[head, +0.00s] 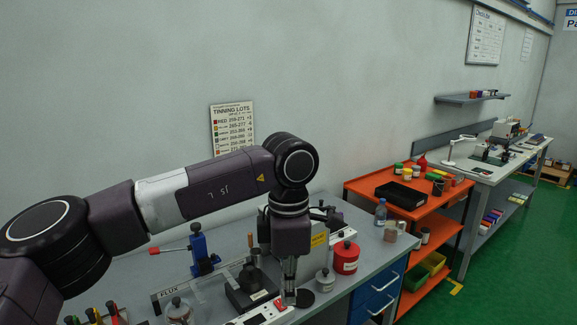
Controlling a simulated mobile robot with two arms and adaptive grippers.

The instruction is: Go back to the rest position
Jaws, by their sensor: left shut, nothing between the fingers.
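My left arm comes in from the left and bends down over the grey workbench (377,257). My left gripper (289,292) points down at the end of it, above the front part of the bench. It is shut with nothing held. A black block-like device (247,293) stands just left of it, and a red-and-white unit with a display (262,314) lies below it. A red canister (346,258) and a small pale jar (324,281) stand to its right. My right gripper is not in view.
A blue vise-like tool (200,250) stands on the bench at left. An orange cart (365,188) with a black tray (401,195) and jars stands right of the bench. A white worktable (483,172) stands farther right. Green floor (485,270) is open at the lower right.

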